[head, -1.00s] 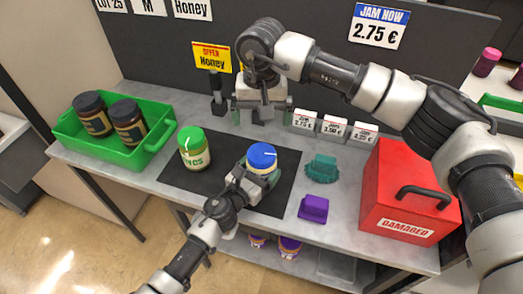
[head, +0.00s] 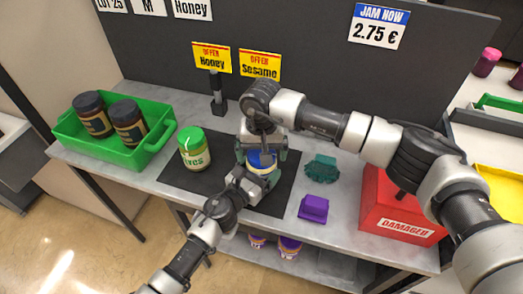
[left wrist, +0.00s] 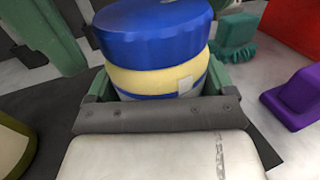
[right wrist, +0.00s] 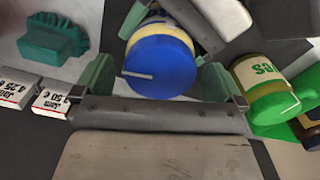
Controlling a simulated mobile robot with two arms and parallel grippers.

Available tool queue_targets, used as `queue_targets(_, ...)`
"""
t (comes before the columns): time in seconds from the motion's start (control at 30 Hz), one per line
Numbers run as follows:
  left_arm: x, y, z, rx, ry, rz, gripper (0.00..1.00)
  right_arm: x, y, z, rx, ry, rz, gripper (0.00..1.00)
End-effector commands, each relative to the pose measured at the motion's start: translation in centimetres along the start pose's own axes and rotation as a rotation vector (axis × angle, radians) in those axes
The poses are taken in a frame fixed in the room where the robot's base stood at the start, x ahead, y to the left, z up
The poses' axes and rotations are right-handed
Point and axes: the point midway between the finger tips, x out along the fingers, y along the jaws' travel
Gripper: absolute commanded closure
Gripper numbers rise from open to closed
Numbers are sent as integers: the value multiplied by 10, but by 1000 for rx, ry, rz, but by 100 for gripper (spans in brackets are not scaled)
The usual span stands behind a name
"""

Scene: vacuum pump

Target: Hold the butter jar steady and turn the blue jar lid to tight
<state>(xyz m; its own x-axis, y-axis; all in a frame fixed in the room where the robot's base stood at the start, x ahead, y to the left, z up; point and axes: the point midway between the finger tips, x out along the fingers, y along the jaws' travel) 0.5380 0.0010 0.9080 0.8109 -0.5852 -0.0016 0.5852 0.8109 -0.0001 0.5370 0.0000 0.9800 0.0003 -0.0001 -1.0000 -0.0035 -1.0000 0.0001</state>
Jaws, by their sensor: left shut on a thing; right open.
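The butter jar (left wrist: 155,80) is pale yellow with blue bands and stands on the black mat (head: 290,188). Its blue lid (left wrist: 155,30) is on top; a white line on the lid shows in the right wrist view (right wrist: 158,68). My left gripper (head: 253,182) is shut on the butter jar's body from the front. My right gripper (right wrist: 158,85) is open, with its green fingers on either side of the blue lid and gaps between them and it. In the head view my right gripper (head: 262,155) comes down over the lid and partly hides it.
A jar with a green lid (head: 193,150) stands to the left on the mat. A green crate (head: 150,150) holds two dark jars. A teal brush-like block (head: 321,168), a purple block (head: 313,208) and a red box (head: 395,210) stand to the right.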

Motion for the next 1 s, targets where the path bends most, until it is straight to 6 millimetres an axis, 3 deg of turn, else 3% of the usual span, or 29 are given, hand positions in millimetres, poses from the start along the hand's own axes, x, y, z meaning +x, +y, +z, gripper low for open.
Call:
queue_targets(0.13, 0, 0, -1, 0, 2, 1, 55, 0, 0, 0, 0, 0, 0, 0)
queue_targets(0.43, 0, 0, -1, 0, 2, 1, 55, 0, 0, 0, 0, 0, 0, 46)
queue_targets(0.73, 0, 0, -1, 0, 2, 1, 55, 0, 0, 0, 36, -1, 0, 47)
queue_targets(1.0, 0, 0, -1, 0, 2, 1, 55, -1, 0, 0, 194, 1, 0, 47)
